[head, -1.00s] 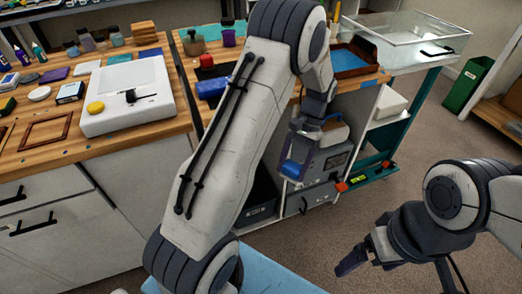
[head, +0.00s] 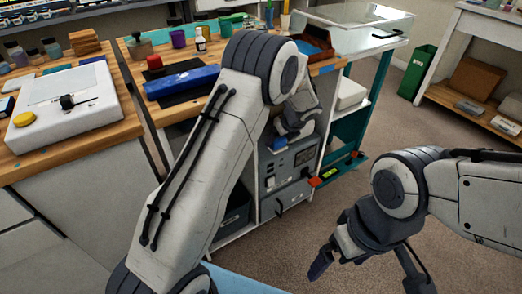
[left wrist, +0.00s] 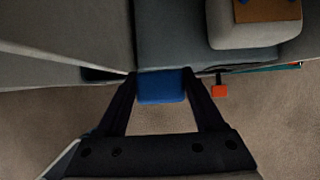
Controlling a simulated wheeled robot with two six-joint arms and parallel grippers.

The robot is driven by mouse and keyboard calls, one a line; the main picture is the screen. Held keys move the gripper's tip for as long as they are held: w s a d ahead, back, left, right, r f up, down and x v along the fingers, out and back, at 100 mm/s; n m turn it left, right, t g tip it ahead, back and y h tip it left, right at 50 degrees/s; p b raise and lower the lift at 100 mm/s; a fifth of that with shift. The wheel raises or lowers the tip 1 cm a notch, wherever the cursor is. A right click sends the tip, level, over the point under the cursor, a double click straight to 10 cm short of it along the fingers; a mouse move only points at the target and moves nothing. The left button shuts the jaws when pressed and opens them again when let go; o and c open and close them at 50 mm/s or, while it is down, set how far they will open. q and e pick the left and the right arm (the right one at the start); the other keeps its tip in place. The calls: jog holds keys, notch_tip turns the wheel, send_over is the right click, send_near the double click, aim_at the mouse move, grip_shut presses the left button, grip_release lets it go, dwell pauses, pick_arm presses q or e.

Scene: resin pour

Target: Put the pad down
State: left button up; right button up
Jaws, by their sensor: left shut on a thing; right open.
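The pad is a small blue block (left wrist: 160,87) in the left wrist view. It sits between the two dark fingers of my left gripper (left wrist: 160,78), which is shut on it. My right gripper (head: 321,262) hangs at the lower right of the head view, over the carpet. It is open and empty.
A wooden bench with a blue roll (head: 182,82) and a dark mat stands at left. A white scale (head: 66,100) is on the nearer bench. A grey drawer unit (head: 290,170) and a teal cart (head: 348,125) stand ahead.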

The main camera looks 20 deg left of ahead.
pick_arm(q)
jog(key=w+a+f, duration=0.1)
jog(key=a, duration=0.1)
jog(key=w+a+f+b, duration=0.1)
jog(key=w+a+f, duration=0.1)
jog(key=a, duration=0.1)
jog(key=w+a+f, duration=0.2)
jog(key=shift+w+a+f, duration=0.15)
jog(key=shift+w+f, duration=0.05)
jog(key=shift+f, duration=0.05)
notch_tip(320, 180, down, 4)
jog(key=shift+f+b, duration=0.1)
jog(key=shift+b, duration=1)
jog(key=o, duration=1.2)
